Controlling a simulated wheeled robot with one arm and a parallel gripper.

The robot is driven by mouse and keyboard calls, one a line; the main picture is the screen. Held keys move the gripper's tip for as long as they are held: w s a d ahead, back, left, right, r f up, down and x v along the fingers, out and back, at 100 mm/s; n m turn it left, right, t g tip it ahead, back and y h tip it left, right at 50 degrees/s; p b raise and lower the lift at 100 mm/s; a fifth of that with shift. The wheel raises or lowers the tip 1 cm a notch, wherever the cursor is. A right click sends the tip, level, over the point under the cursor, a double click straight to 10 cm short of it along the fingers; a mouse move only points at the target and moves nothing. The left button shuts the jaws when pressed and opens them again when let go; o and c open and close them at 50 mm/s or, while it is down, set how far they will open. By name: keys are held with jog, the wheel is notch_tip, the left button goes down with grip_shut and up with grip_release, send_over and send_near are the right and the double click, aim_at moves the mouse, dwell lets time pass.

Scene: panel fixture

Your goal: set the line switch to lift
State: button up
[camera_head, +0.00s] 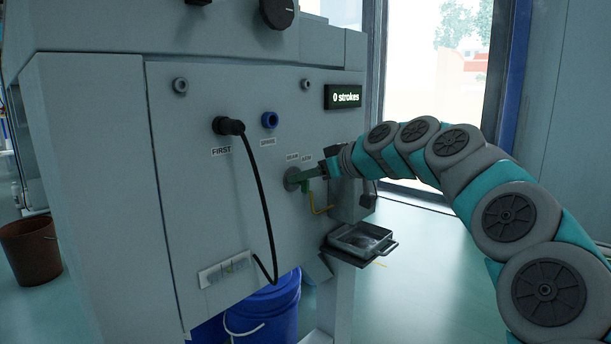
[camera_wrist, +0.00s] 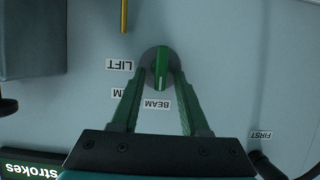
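The line switch is a green knob (camera_wrist: 161,66) on a round grey base, seen upside down in the wrist view. Its white mark points at the BEAM label (camera_wrist: 156,104). My gripper (camera_wrist: 158,74) is open, with one green finger on each side of the knob and gaps visible between. In the head view my gripper (camera_head: 304,181) reaches the switch base (camera_head: 291,179) from the right and hides most of the knob.
A yellow hooked rod (camera_head: 322,211), a grey box (camera_head: 346,201) and a metal tray (camera_head: 362,240) are close below my gripper. A black cable (camera_head: 262,195) hangs left of the switch from the FIRST socket. The display (camera_head: 344,97) above reads "0 strokes".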

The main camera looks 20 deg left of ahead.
grip_shut()
dwell(0.6)
jog(key=shift+w+d+m+g+y+p, duration=0.1)
jog(key=shift+w+m+g+y+p, duration=0.15)
jog(key=shift+m+g+p, duration=0.6)
jog(key=m+g+y+p, duration=0.1)
jog(key=m+p, duration=0.1)
jog(key=m, duration=0.2)
jog(key=f+m+g+y+p, duration=0.1)
jog(key=m+y+p, duration=0.1)
jog(key=m+p, duration=0.1)
jog(key=w+f+m+g+y+p, duration=0.1)
jog(key=m+y+p, duration=0.1)
jog(key=m+p, duration=0.1)
jog(key=shift+d+m+g, duration=0.25)
jog(key=shift+d+m, duration=0.05)
jog(key=shift+m, duration=0.55)
